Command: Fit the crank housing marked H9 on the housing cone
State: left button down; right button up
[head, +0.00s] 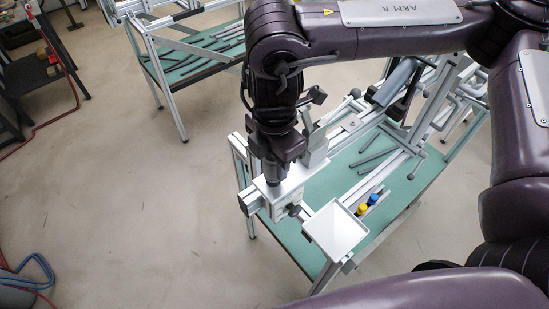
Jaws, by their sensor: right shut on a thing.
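My right gripper (273,162) comes down from the dark arm over the left end of the frame jig. It is shut on a small dark grey cylindrical part (272,174), which appears to be the crank housing. No H9 marking is readable. The part is just above or against the light metal block (284,194) at the jig's end; I cannot tell whether they touch. The housing cone cannot be made out; the gripper and part may hide it. My left gripper is not in view.
A white open tray (336,230) is fixed at the jig bench's near corner, beside blue and yellow-capped bottles (362,210). Another green-topped bench (200,55) stands behind.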

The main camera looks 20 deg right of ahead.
jog(key=shift+f+b, duration=0.5)
jog(key=shift+f, duration=0.3)
jog(key=o, duration=1.1)
jog(key=shift+r+b, duration=0.45)
jog(key=shift+r, duration=3.5)
